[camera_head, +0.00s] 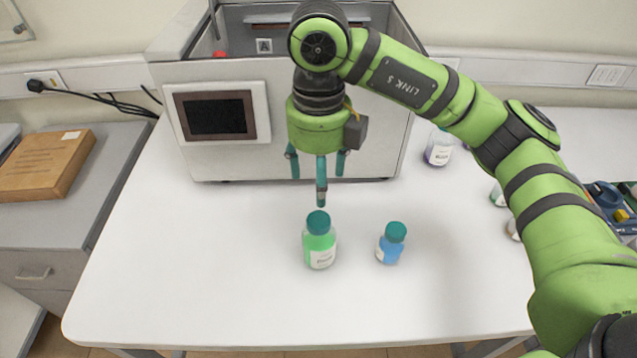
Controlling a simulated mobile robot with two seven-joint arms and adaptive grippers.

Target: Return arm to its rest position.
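My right arm reaches in from the right, and its green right gripper (318,180) points down in front of the grey machine. Its teal fingers are spread apart with nothing between them. A bottle of green liquid with a teal cap (319,242) stands upright on the white table, just below the gripper in the picture. The lowest fingertip shows a little above the cap and looks apart from it. A smaller bottle of blue liquid (391,244) stands upright to its right. My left gripper is not in view.
The grey machine (300,120) with a dark screen (216,116) fills the back of the white table (200,300). Other bottles (439,148) stand behind and beside my arm at the right. A brown box (45,165) lies on the left counter. The table's front left is clear.

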